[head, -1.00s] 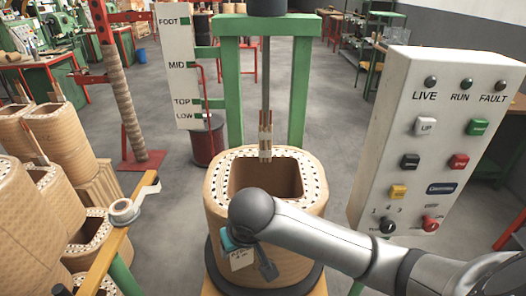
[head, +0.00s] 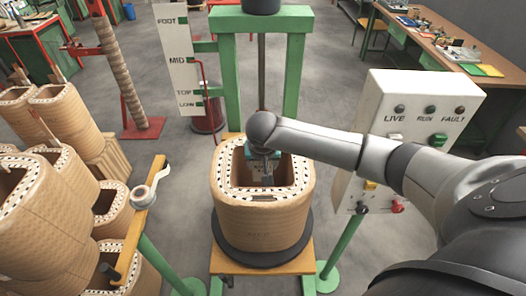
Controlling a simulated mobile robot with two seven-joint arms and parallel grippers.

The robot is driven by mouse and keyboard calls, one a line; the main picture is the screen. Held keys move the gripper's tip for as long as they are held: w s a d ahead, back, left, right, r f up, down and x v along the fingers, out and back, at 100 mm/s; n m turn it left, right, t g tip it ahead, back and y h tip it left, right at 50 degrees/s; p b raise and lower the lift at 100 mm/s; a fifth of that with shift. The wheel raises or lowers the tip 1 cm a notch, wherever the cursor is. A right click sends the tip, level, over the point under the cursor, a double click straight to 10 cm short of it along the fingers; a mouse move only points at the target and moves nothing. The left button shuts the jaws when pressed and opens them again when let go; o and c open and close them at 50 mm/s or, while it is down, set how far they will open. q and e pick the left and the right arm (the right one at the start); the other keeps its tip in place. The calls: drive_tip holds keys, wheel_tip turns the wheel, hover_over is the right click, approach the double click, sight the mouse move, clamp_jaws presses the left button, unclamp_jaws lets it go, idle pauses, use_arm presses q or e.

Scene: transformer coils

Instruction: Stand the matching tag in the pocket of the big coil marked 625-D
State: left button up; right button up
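The big tan coil (head: 262,222) stands upright on a dark round plate on the wooden stand. Its top rim has a ring of dark dots around a square opening, and a faint mark on its front face is too small to read. A short dark slot-like strip shows on the near rim. My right gripper (head: 266,178) points down at the coil's opening, near its far side. Its fingertips are small and partly hidden, so I cannot tell if they are open or shut. No tag can be made out now. My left gripper is out of view.
A green press frame (head: 233,80) stands behind the coil. A control box (head: 385,120) stands at the right, behind my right arm. More coils (head: 62,115) crowd the left, beside a wooden rail with a tape roll (head: 143,195). The floor between is clear.

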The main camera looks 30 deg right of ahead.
drive_tip(key=b, duration=0.8)
hover_over(263, 193)
drive_tip(key=f, duration=0.8)
drive_tip(key=shift+s+a, duration=0.15)
drive_tip(key=shift+s, duration=0.1)
drive_tip(key=shift+f+b, duration=0.65)
drive_tip(key=shift+f, duration=1.25)
drive_tip(key=shift+s+f, duration=0.1)
drive_tip(key=shift+f, duration=0.05)
